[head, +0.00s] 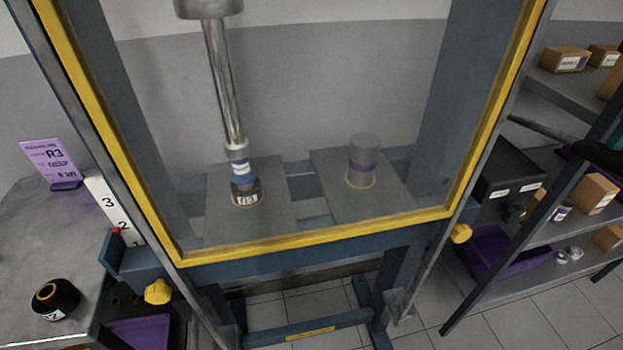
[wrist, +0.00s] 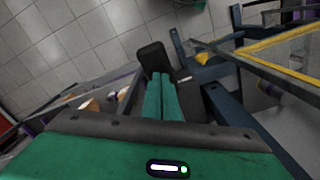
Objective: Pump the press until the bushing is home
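The press (head: 330,251) stands ahead behind a clear guard with a yellow frame. Its bright ram (head: 222,80) is down, its lower end at a dark, labelled bushing (head: 246,196) on the left plate. How deep the bushing sits is too small to tell. A dark pump lever (head: 545,126) sticks out to the right of the press. My gripper (wrist: 160,76) shows green fingers side by side, almost touching. A black, grip-like block (wrist: 153,56) lies at the fingertips. I see nothing clearly clamped between them. Only a bit of dark and green shows at the head view's right edge.
A grey cylinder with a purple band (head: 362,160) stands on the right plate. The left bench holds a black ring part (head: 56,299), a purple R3 sign (head: 47,163) and a numbered white strip (head: 113,208). Shelves with boxes (head: 564,59) stand close on the right.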

